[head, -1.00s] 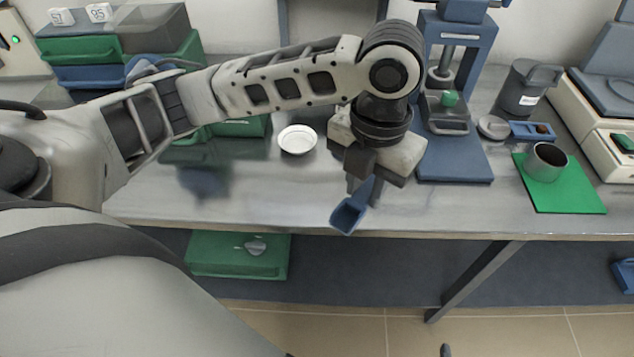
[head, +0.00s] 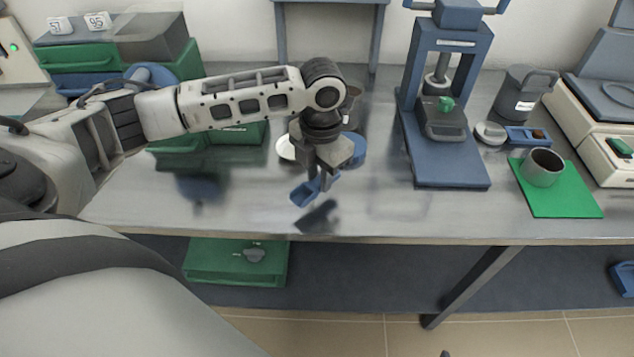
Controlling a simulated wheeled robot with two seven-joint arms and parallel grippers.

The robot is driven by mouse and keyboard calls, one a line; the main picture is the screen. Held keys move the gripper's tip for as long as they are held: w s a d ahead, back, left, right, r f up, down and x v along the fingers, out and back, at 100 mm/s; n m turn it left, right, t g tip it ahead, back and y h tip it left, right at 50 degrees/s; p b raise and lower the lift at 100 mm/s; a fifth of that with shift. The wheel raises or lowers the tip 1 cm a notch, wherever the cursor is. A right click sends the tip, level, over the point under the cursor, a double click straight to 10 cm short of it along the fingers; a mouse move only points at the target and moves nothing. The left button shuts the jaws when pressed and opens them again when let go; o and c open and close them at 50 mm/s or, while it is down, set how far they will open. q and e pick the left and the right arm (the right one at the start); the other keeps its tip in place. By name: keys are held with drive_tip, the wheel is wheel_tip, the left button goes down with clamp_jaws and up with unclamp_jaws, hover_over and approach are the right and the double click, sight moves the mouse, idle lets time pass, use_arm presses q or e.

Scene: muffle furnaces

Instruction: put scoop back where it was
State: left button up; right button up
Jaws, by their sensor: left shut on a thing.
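The blue scoop (head: 304,193) is held by my left gripper (head: 322,181). The gripper points down and is shut on the scoop, holding it just above the front part of the metal bench (head: 400,212). The scoop's open end faces down and to the left, and a dark shadow or reflection shows on the bench beside it. The fingers hide part of the scoop's handle. My right gripper is not in view.
A white dish (head: 286,148) and a round blue object (head: 357,148) stand partly hidden behind the gripper. A blue press (head: 447,160) stands to the right. A metal cup (head: 543,167) sits on a green mat (head: 567,203). The bench between gripper and press is clear.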

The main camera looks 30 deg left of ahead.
sight(317, 178)
use_arm(q)
drive_tip(key=shift+w+a+f, duration=0.1)
drive_tip(key=shift+a+f, duration=0.1)
drive_tip(key=shift+f, duration=0.8)
drive_tip(key=shift+w+a+f, duration=0.1)
drive_tip(key=shift+a+f, duration=0.05)
drive_tip(key=shift+f, duration=0.8)
drive_tip(key=shift+s+f, duration=0.1)
drive_tip(key=shift+f, duration=0.05)
drive_tip(key=o, duration=1)
drive_tip(key=r, duration=1.2)
drive_tip(key=shift+w+r, duration=0.15)
drive_tip(key=shift+w, duration=0.05)
